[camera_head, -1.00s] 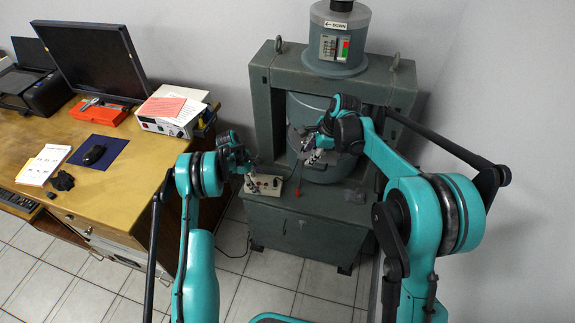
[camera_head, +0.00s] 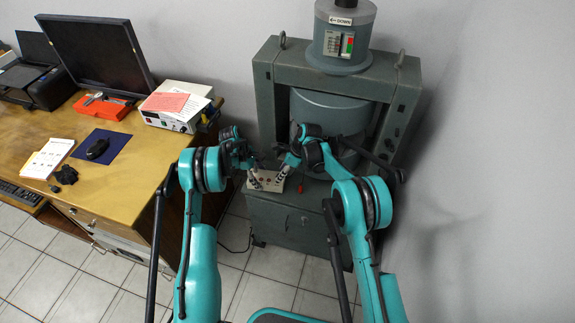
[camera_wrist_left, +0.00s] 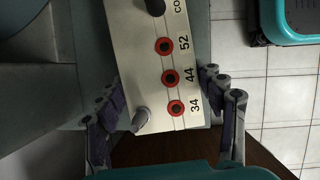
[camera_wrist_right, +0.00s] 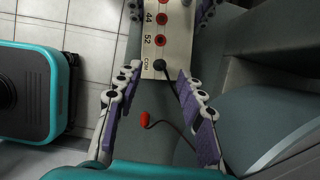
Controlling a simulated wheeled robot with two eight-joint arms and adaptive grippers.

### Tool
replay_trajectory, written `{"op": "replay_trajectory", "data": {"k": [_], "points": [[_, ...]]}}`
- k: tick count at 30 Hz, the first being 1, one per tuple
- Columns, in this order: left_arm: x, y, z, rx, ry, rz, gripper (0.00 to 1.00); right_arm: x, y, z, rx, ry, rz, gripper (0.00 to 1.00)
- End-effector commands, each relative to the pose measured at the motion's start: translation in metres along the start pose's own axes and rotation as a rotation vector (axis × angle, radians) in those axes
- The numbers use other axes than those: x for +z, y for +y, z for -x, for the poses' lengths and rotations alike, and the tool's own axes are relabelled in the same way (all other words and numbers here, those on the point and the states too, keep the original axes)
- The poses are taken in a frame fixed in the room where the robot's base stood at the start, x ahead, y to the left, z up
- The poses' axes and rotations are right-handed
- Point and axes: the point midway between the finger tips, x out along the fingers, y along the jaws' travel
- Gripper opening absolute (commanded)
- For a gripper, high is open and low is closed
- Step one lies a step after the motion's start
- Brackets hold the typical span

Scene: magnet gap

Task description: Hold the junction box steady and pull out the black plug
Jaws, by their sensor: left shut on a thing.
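The cream junction box (camera_head: 266,183) sits on the grey machine's front ledge. In the left wrist view the box (camera_wrist_left: 178,60) shows red-ringed sockets marked 52, 44 and 34 and a grey post. My left gripper (camera_wrist_left: 160,82) is shut on the box, with a finger along each long side. The black plug (camera_wrist_right: 161,66) stands in the socket marked COM, and its black cable runs off to the lower right. It also shows at the top of the left wrist view (camera_wrist_left: 155,7). My right gripper (camera_wrist_right: 159,76) is open, with its fingers on either side of the plug, apart from it.
A loose red plug (camera_wrist_right: 145,118) lies on the ledge near the box. The large grey machine (camera_head: 336,110) rises behind. A wooden desk (camera_head: 125,175) with a white instrument (camera_head: 175,120) and a monitor (camera_head: 98,57) stands to the left. The tiled floor in front is clear.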

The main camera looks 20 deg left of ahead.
Motion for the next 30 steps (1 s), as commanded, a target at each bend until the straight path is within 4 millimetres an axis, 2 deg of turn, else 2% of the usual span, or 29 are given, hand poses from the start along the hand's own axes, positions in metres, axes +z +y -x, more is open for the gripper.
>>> {"op": "replay_trajectory", "data": {"k": [3, 7, 12, 19, 20, 21, 24, 27, 28, 29, 30], "points": [[0.0, 0.0, 0.0, 0.001, 0.001, 0.0, 0.29, -0.001, 0.0, -0.02, 0.0, 0.0, 0.001, 0.39], [0.0, 0.0, 0.0, 0.001, 0.001, 0.0, 0.29, -0.001, 0.0, -0.034, 0.0, 0.0, 0.0, 0.39], [0.0, 0.0, 0.0, 0.001, 0.001, 0.0, 0.29, 0.0, 0.0, -0.042, 0.0, 0.0, 0.0, 0.39], [0.0, 0.0, 0.0, 0.0, 0.001, 0.0, 0.29, 0.0, 0.0, -0.042, -0.001, 0.0, 0.0, 0.39], [0.0, 0.0, 0.0, 0.0, 0.001, 0.0, 0.29, -0.001, 0.0, -0.042, -0.001, 0.0, 0.0, 0.34], [0.0, 0.0, 0.0, 0.0, 0.001, 0.0, 0.29, 0.0, 0.0, -0.042, -0.001, 0.0, 0.0, 0.23], [0.0, 0.0, 0.0, 0.0, 0.001, 0.0, 0.29, -0.001, 0.0, -0.042, -0.001, 0.0, 0.0, 0.0], [0.0, 0.0, 0.0, 0.0, 0.001, 0.0, 0.29, -0.001, 0.0, -0.042, -0.001, 0.0, 0.0, 0.0], [-0.001, 0.0, 0.0, 0.0, 0.001, 0.0, 0.29, -0.001, 0.0, -0.042, -0.001, 0.0, 0.0, 0.11], [-0.001, 0.0, 0.0, 0.0, 0.001, 0.0, 0.29, -0.001, 0.0, -0.042, -0.001, 0.0, 0.0, 0.03], [-0.001, 0.0, 0.0, 0.0, 0.001, 0.0, 0.29, -0.001, 0.0, -0.042, -0.001, 0.0, 0.0, 0.0]]}}
